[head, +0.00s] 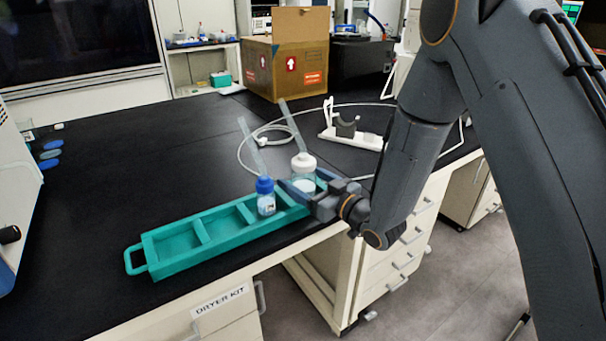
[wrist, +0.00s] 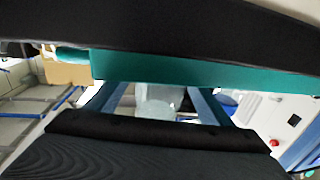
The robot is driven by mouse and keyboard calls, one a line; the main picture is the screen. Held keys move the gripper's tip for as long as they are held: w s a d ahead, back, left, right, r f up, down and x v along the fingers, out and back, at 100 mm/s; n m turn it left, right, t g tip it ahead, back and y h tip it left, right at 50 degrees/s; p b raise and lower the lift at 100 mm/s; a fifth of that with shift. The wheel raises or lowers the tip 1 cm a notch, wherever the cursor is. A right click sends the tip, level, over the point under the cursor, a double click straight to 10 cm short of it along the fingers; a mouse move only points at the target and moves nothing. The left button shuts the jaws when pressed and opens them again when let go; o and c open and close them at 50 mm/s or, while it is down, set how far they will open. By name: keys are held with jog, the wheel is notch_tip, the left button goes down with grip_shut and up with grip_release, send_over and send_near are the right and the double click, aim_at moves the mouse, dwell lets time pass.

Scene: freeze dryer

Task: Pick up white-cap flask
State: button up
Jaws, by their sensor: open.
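The white-cap flask (head: 303,170) stands upright in the right part of the green tray (head: 170,262), with a clear tube rising from it. A blue-cap flask (head: 266,198) stands in the tray just left of it, also with a tube. My gripper (head: 302,189) is at the tray's near right side, its open fingers low around the white-cap flask. In the wrist view, the pale body of the white-cap flask (wrist: 160,100) shows between the two fingers (wrist: 160,104). I cannot tell whether the fingers touch it. Its lower part is partly hidden by the gripper in the head view.
The tray's left compartments are empty, and its wall (wrist: 200,70) crosses the wrist view. A white stand (head: 352,132) and a looped hose (head: 247,150) lie behind. A cardboard box (head: 285,60) stands at the back.

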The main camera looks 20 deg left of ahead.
aim_at(305, 148)
jog(key=c, duration=1.6)
jog(key=shift+r, duration=0.1)
notch_tip(305, 148, up, 9)
jog(key=shift+r+b, duration=0.1)
jog(key=shift+b, duration=0.2)
jog(key=shift+r+p, duration=1)
jog(key=shift+r, duration=0.8)
